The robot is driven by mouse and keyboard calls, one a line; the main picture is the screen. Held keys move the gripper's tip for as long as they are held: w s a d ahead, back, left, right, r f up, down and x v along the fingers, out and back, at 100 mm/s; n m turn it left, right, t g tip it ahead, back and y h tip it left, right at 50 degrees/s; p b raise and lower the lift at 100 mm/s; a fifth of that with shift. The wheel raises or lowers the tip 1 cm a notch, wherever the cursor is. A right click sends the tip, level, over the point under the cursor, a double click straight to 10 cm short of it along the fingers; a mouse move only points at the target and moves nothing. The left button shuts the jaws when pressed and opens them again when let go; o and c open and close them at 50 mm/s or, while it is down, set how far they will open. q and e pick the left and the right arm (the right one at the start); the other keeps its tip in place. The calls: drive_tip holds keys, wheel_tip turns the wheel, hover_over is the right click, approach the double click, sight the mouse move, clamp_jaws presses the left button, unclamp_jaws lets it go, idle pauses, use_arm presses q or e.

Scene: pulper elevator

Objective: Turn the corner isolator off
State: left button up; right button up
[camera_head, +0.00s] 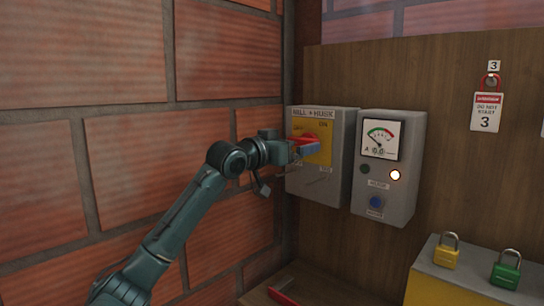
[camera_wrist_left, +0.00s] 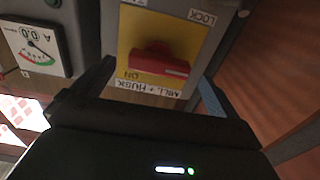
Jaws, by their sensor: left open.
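The corner isolator (camera_head: 345,135) is a grey box labelled "MILL + HUSK", with a yellow plate and a red handle (camera_head: 311,136). My left gripper (camera_head: 303,149) is in front of the plate and partly covers the handle. In the left wrist view the red handle (camera_wrist_left: 158,58) lies across the yellow plate (camera_wrist_left: 130,30), with "ON" printed beside it. The open left fingers (camera_wrist_left: 156,80) show on either side of the handle in the picture; I cannot tell whether they touch it. My right gripper is not in view.
A grey ammeter box (camera_head: 400,195) with a lit lamp (camera_head: 395,175) and blue button (camera_head: 376,202) stands right of the isolator. A brick wall (camera_head: 190,150) is close on the left. Yellow (camera_head: 446,257) and green (camera_head: 504,274) padlocks and a "do not start" tag (camera_head: 487,112) are further right.

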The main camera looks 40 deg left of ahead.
use_arm(q)
drive_tip(key=s+b, duration=0.3)
drive_tip(key=s, duration=0.5)
drive_tip(key=shift+s+a, duration=0.3)
drive_tip(key=shift+s, duration=0.1)
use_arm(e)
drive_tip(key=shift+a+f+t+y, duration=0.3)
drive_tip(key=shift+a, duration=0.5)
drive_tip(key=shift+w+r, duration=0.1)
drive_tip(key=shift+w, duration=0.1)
